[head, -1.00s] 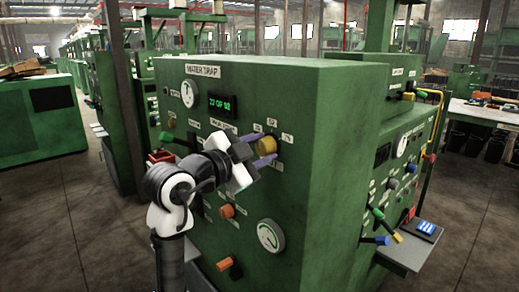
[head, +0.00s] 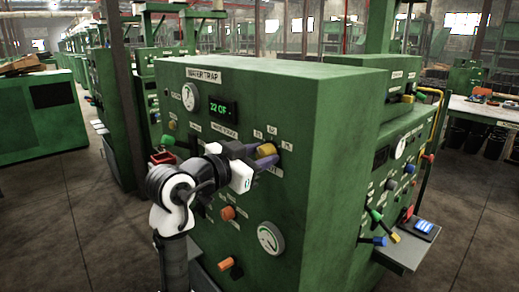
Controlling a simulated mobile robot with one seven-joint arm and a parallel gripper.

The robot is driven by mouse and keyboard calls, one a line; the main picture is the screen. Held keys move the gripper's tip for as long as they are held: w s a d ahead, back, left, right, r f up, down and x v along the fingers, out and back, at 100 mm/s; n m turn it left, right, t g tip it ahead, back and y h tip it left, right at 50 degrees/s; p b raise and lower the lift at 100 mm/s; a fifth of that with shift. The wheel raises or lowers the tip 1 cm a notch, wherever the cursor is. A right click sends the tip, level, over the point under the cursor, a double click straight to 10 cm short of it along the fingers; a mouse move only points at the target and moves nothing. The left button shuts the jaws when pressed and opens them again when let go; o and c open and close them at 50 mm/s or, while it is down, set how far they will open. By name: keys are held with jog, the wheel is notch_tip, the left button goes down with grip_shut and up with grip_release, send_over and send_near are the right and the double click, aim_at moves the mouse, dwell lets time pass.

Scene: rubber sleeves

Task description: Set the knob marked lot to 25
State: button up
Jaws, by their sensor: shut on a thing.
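A yellow knob (head: 265,151) sits on the front of the green machine under the sign WATER TRAP, near its right edge. Small white labels surround it, too small to read surely, so I cannot tell which knob is marked lot or where this one points. My gripper (head: 266,156) reaches it from the left and is shut on it. The purple fingers partly hide the knob and the panel around it.
A lit green display (head: 220,109) and a dial gauge (head: 190,97) sit higher on the panel. An orange knob (head: 228,213) and a larger gauge (head: 271,238) are lower. A blue-handled lever (head: 377,241) stands to the right.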

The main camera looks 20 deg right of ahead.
jog(key=shift+r+n+g+p, duration=0.15)
jog(key=shift+n+g+p, duration=0.15)
jog(key=shift+n+p, duration=0.9)
jog(key=shift+n, duration=0.5)
jog(key=o, duration=1)
jog(key=shift+a, duration=0.1)
jog(key=b+v, duration=0.4)
jog(key=v, duration=0.9)
jog(key=shift+a, duration=0.35)
